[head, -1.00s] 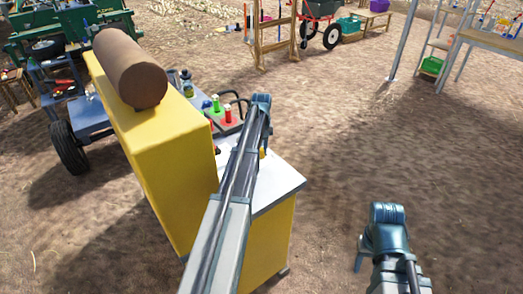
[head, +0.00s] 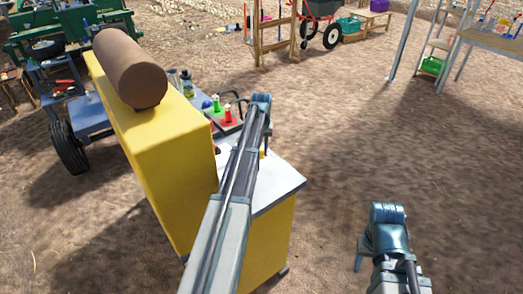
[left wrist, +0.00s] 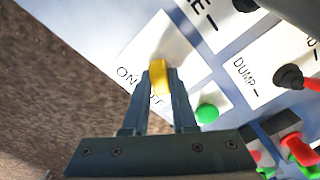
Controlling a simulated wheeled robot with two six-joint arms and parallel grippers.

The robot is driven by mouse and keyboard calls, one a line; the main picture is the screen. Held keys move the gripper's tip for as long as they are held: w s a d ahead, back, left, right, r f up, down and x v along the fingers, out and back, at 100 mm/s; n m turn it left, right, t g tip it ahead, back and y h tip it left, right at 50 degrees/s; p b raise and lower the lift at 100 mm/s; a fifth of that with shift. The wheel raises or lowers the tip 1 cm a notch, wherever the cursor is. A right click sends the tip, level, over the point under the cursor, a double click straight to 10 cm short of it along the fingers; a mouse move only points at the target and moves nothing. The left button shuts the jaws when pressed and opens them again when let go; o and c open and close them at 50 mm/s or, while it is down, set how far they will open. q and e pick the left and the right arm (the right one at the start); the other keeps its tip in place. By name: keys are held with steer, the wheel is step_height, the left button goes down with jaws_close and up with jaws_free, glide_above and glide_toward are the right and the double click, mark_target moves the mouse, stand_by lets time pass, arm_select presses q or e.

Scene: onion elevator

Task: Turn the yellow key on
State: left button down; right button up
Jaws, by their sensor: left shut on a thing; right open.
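The yellow key (left wrist: 159,72) sits on a white ON/OFF label plate (left wrist: 185,52) on the control panel in the left wrist view. My left gripper (left wrist: 162,86) has its two fingers shut on the key, one on each side. The fingers partly cover the OFF lettering, while ON shows to the left. Whether the key is turned cannot be told. My right gripper (head: 366,252) is at the lower right of the head view, open and empty, away from the panel.
A green button (left wrist: 207,113) is just right of my left fingers. Black and red levers (left wrist: 290,77) stand further right. The yellow machine body (head: 170,165) with a brown cylinder (head: 130,68) on top stands left of my left arm. Bare ground is open to the right.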

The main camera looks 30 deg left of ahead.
mark_target(262, 149)
arm_select(q)
steer(key=c, duration=0.7)
jaws_free()
step_height(262, 149, up, 14)
steer(key=p, duration=1.4)
steer(key=shift+f, duration=0.15)
steer(key=s+d+m, duration=0.2)
steer(key=s+d, duration=0.2)
steer(key=d, duration=0.4)
steer(key=s+d+f+m+b, duration=0.1)
steer(key=s+d, duration=0.3)
steer(key=d, duration=0.4)
steer(key=s+d+m, duration=0.2)
steer(key=s+d, duration=0.2)
steer(key=d, duration=0.4)
steer(key=s+d+m, duration=0.1)
steer(key=s+d, duration=0.3)
steer(key=s, duration=0.1)
steer(key=s+d+m, duration=0.2)
steer(key=s+d, duration=0.3)
steer(key=s+d+m+y+b, duration=0.1)
steer(key=s+d, duration=0.3)
steer(key=s, duration=0.1)
steer(key=shift+s+d+f+m, duration=0.2)
steer(key=shift+f+m, duration=0.1)
steer(key=shift+f, duration=0.1)
